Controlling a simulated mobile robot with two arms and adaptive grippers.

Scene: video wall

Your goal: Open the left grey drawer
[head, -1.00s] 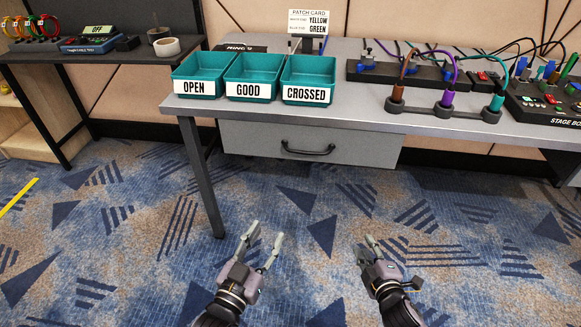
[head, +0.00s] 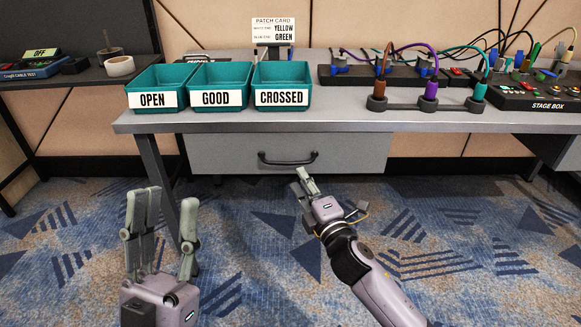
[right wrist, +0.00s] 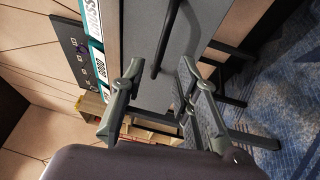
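The grey drawer (head: 350,150) is set under the grey table and looks shut, its front flush below the tabletop. Its black bar handle (head: 288,159) runs across the front; the handle also shows in the right wrist view (right wrist: 163,40). My right gripper (head: 304,178) is just below and in front of the handle's right end. In the right wrist view the right gripper's fingers (right wrist: 160,66) are spread and empty, with the handle ahead of them; contact is not visible. My left gripper (head: 167,198) is open and empty at lower left, in front of the table leg.
Teal bins (head: 220,87) labelled OPEN, GOOD and CROSSED stand on the table (head: 320,118) above the drawer. Patch leads and a stage box (head: 540,92) are at right. A dark side table (head: 75,80) stands at left. The carpeted floor in front is clear.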

